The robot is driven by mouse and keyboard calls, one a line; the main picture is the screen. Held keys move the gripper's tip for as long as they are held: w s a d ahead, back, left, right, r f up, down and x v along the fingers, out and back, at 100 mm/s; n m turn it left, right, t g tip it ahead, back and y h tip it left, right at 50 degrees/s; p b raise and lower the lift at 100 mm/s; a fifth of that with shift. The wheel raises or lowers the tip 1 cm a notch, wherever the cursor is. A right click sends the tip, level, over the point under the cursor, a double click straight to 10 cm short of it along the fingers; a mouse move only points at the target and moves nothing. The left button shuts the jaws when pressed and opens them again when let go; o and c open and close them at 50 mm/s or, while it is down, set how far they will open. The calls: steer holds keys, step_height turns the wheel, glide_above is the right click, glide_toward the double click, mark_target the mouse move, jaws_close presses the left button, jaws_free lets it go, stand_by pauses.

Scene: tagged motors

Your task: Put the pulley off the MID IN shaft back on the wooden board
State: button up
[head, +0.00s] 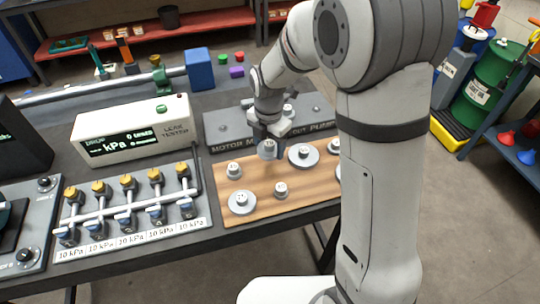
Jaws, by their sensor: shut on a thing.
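My gripper (269,136) points down near the back edge of the wooden board (262,211). It is shut on a grey pulley (267,150), partly covered by the fingers. I cannot tell whether this pulley touches the board. Several other grey pulleys are on the board: a small one at the left (234,170), a wide one at the front left (242,203), a small one at the front (281,190) and a wide one at the back (303,156). Behind the board is the dark motor plate (222,128); its label is partly hidden by my gripper, and the MID IN shaft cannot be made out.
A white leak tester (130,133) stands left of the plate. In front of it is a valve manifold (125,205) with yellow knobs. A blue block (199,69) stands behind. My arm hides the board's right end. Bare wood shows along the board's front.

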mark_target(269, 166)
step_height(269, 166, down, 2)
steer(key=shift+f, duration=2.05)
steer(key=shift+f, duration=0.15)
steer(key=o, duration=1)
steer(key=shift+o, duration=0.2)
step_height(269, 166, up, 12)
steer(key=shift+d+r, duration=0.1)
steer(key=shift+r, duration=0.15)
